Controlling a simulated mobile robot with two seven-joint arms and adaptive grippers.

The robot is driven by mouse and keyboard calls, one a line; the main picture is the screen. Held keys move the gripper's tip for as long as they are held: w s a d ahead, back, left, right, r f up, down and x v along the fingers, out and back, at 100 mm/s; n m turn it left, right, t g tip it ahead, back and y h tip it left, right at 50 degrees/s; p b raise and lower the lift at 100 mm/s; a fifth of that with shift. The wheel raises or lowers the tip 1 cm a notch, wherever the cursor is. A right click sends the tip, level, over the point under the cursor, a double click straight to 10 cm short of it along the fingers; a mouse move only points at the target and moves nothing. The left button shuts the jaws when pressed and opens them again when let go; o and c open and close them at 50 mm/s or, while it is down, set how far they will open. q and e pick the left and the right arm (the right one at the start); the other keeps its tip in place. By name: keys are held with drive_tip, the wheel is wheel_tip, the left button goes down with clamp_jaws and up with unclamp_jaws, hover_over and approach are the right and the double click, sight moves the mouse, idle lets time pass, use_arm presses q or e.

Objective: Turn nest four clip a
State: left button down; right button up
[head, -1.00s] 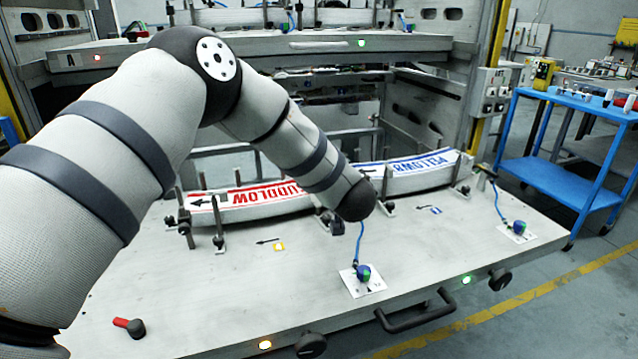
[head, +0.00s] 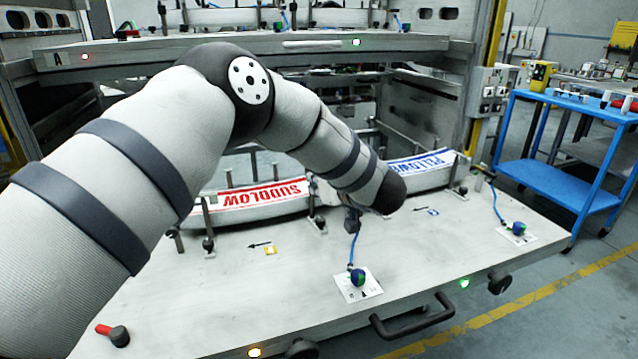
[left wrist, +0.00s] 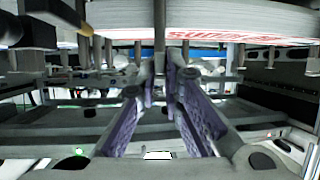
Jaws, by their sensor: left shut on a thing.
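My left gripper (head: 352,222) is mostly hidden behind my forearm, low at the front edge of the label stacks. In the left wrist view its two purple-padded fingers (left wrist: 165,112) close around a slim grey clip post (left wrist: 160,65); the clip itself shows poorly. The red-lettered SUDDLOW label stack (head: 262,197) is to the left of the gripper, and the blue-lettered PELLOWE stack (head: 425,170) is behind and to the right. Other dark-knobbed clips (head: 208,243) stand along the stacks' front edges. My right gripper is out of view.
A blue tethered knob on a white plate (head: 358,283) is in front of the gripper. A similar knob (head: 518,229) is farther right. A red-handled tool (head: 115,334) lies front left. A drawer handle (head: 415,318) juts from the front edge. A blue cart (head: 560,160) stands right.

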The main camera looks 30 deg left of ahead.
use_arm(q)
drive_tip(key=c, duration=1.7)
unclamp_jaws()
drive_tip(key=shift+f, duration=0.15)
drive_tip(key=v, duration=1.2)
